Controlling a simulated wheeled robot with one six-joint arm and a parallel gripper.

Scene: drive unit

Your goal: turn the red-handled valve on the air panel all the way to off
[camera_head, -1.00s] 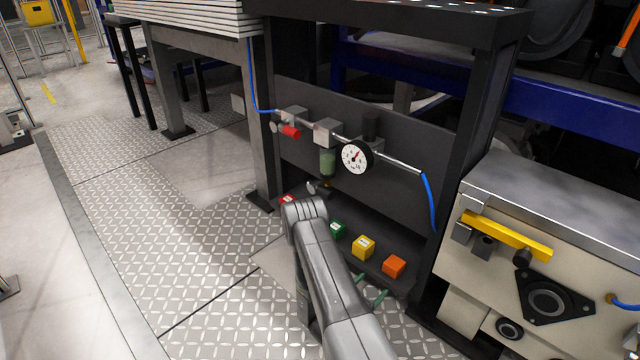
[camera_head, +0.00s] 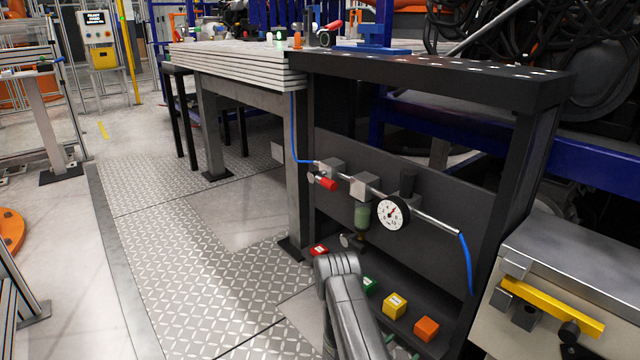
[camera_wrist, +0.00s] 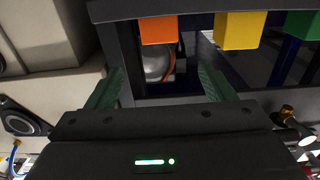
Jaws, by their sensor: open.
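The valve's red handle (camera_head: 328,184) sits at the left end of the pipe on the dark air panel (camera_head: 430,232), beside a grey block (camera_head: 332,168). It points out toward the lower right. A round white gauge (camera_head: 393,212) and a greenish bowl (camera_head: 362,213) are farther right on the same pipe. My arm reaches up from the bottom, below and right of the valve, and does not touch it. In the wrist view my gripper (camera_wrist: 162,72) is open and empty, its green fingers wide apart. The valve is not seen in the wrist view.
Red (camera_head: 319,250), green (camera_head: 369,285), yellow (camera_head: 394,305) and orange (camera_head: 426,328) blocks line the panel's low shelf. Dark frame posts flank the panel. A machine with a yellow handle (camera_head: 550,307) stands at the right. The patterned floor (camera_head: 215,270) at left is clear.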

